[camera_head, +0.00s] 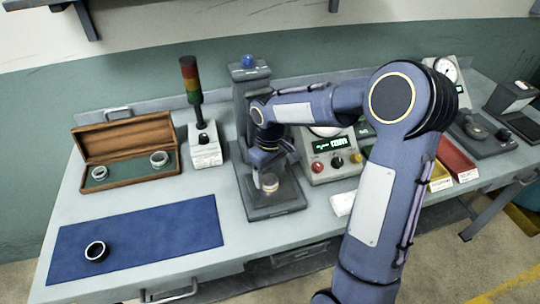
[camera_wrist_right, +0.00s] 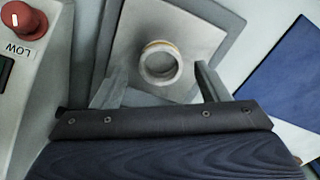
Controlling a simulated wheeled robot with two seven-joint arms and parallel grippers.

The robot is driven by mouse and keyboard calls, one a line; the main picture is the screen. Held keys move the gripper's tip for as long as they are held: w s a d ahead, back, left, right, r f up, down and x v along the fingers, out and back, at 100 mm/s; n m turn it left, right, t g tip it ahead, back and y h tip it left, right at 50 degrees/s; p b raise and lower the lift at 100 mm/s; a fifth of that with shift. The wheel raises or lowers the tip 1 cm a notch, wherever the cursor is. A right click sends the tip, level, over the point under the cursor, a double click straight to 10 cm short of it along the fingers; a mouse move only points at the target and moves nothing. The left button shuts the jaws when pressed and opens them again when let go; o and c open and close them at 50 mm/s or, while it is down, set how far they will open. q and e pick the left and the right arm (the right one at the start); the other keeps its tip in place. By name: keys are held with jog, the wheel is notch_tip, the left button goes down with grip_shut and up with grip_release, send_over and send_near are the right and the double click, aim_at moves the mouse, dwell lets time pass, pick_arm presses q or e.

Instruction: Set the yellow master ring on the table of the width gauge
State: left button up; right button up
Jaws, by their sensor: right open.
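The yellow master ring (camera_wrist_right: 160,64), pale metal with a thin yellow band, lies flat on the light table (camera_wrist_right: 125,35) of a grey device that I take to be the width gauge (camera_head: 249,90). In the head view the ring (camera_head: 270,183) shows small below my right gripper (camera_head: 269,172). In the right wrist view my right gripper (camera_wrist_right: 161,80) is open, with one finger on each side of the ring and a gap to both. The fingers appear not to touch it. My left gripper is not in view.
A wooden case (camera_head: 125,150) with rings in it stands at the left. A dark ring (camera_head: 96,251) lies on the blue mat (camera_head: 150,240). A signal lamp (camera_head: 190,80) stands left of the gauge, and a control box (camera_head: 330,155) with knobs stands close on its right.

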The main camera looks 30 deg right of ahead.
notch_tip(320, 180, up, 9)
jog(key=s+a+m+t+y, duration=0.2)
jog(key=s+a, duration=0.1)
jog(key=s, duration=0.8)
jog(key=s+a+m+t+y, duration=0.1)
jog(key=s+a+m+t, duration=0.1)
jog(key=s, duration=0.9)
jog(key=shift+a+f+m+t+y, duration=0.2)
jog(key=shift+a+m+t+y, duration=0.2)
jog(key=shift+a+t, duration=0.6)
jog(key=shift+s+a, duration=0.1)
jog(key=shift+a, duration=0.1)
